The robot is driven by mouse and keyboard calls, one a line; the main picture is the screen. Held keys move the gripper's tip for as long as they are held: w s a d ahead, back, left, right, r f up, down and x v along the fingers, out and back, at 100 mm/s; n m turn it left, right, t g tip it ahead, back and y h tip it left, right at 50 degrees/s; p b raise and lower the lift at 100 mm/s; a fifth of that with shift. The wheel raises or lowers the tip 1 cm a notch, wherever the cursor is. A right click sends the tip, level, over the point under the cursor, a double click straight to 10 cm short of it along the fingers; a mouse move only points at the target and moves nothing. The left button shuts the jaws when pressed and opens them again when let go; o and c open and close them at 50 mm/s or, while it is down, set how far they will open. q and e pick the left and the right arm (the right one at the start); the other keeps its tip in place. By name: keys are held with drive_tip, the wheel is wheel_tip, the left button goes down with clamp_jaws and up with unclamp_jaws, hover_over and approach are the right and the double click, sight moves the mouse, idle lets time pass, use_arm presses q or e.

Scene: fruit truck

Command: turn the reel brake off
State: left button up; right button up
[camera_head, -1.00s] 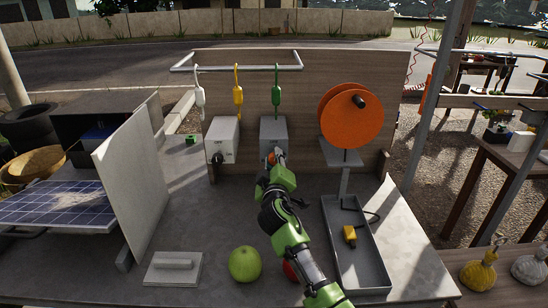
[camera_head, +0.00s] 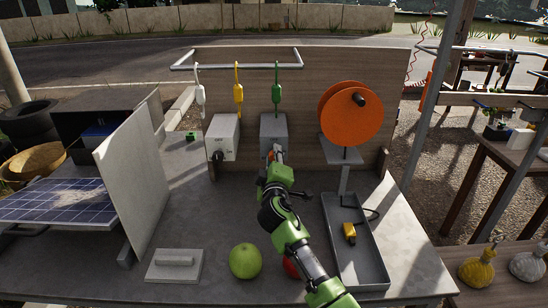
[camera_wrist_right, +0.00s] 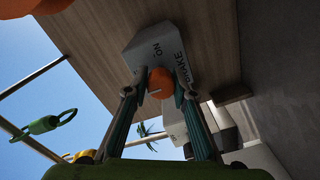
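The grey brake box (camera_head: 273,127) stands against the wooden back panel, left of the orange reel (camera_head: 351,114). In the right wrist view the box (camera_wrist_right: 150,47) bears the words "BRAKE" and "ON". Its round orange knob (camera_wrist_right: 161,80) faces my gripper, with a small pale mark at its edge. My right gripper (camera_wrist_right: 154,92) has its two fingers on either side of the knob; a gap shows on one side, and I cannot tell if the other finger touches. In the head view my right gripper (camera_head: 277,157) hides most of the knob. My left gripper is not in view.
A white box (camera_head: 222,138) with a dark knob stands just left of the brake box. White, yellow and green hooks (camera_head: 276,88) hang above from a rail. A grey tray (camera_head: 368,262) with a yellow piece lies right of my arm. A green apple (camera_head: 245,261) sits in front.

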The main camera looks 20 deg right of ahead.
drive_tip(key=o, duration=0.3)
drive_tip(key=shift+d+r, duration=0.1)
drive_tip(key=shift+w, duration=0.15)
drive_tip(key=shift+s+f, duration=0.2)
drive_tip(key=shift+s, duration=0.2)
drive_tip(key=v, duration=1.1)
drive_tip(key=shift+r, duration=0.2)
drive_tip(key=shift+s+f, duration=0.15)
